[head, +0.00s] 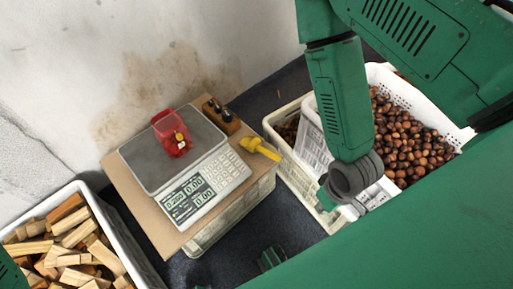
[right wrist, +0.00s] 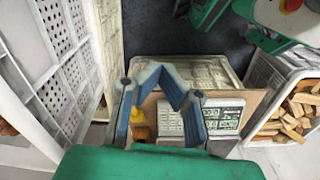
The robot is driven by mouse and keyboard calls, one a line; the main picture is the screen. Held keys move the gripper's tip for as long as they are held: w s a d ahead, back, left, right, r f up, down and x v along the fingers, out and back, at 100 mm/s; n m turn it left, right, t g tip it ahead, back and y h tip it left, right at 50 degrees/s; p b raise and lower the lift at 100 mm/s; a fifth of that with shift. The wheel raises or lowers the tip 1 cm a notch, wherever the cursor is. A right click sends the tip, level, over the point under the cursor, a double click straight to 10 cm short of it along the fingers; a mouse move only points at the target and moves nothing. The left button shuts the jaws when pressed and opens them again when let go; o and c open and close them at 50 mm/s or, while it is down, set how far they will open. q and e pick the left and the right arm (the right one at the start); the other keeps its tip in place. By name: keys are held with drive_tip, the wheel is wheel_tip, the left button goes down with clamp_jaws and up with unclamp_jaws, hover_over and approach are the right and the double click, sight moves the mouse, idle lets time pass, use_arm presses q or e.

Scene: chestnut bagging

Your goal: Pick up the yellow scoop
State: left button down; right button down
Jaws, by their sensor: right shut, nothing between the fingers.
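The yellow scoop (head: 260,149) lies at the right edge of the brown board, beside the white scale (head: 190,160). In the right wrist view the scoop (right wrist: 139,124) shows in part behind the left finger, next to the scale. My right gripper (head: 327,197) is to the right of the scoop and lower in the head view, apart from it and partly hidden by its wrist. In the right wrist view its fingers (right wrist: 160,72) are shut and empty.
A red container (head: 172,138) sits on the scale's pan. A small dark holder (head: 221,114) stands behind the scoop. Baskets of chestnuts (head: 410,140) stand on the right, close to my right arm. A white crate (head: 130,255) of wood blocks is at lower left.

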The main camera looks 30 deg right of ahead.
drive_tip(key=c, duration=1.9)
unclamp_jaws()
drive_tip(key=o, duration=0.6)
drive_tip(key=shift+w+f+b, duration=0.3)
drive_tip(key=shift+w+f, duration=0.25)
drive_tip(key=shift+w, duration=0.05)
drive_tip(key=n+t+y+b, duration=0.2)
drive_tip(key=n+t+b, duration=0.15)
drive_tip(key=b, duration=0.55)
approach(267, 151)
drive_tip(key=b+x, duration=0.3)
drive_tip(key=x, duration=0.4)
drive_tip(key=shift+s+a+f, duration=0.1)
drive_tip(key=shift+a+f, duration=0.05)
drive_tip(key=shift+f, duration=0.05)
drive_tip(key=b+x, duration=0.3)
drive_tip(key=x, duration=0.2)
drive_tip(key=shift+w+f+b, duration=0.3)
drive_tip(key=shift+w+f, duration=0.05)
drive_tip(key=shift+r, duration=0.1)
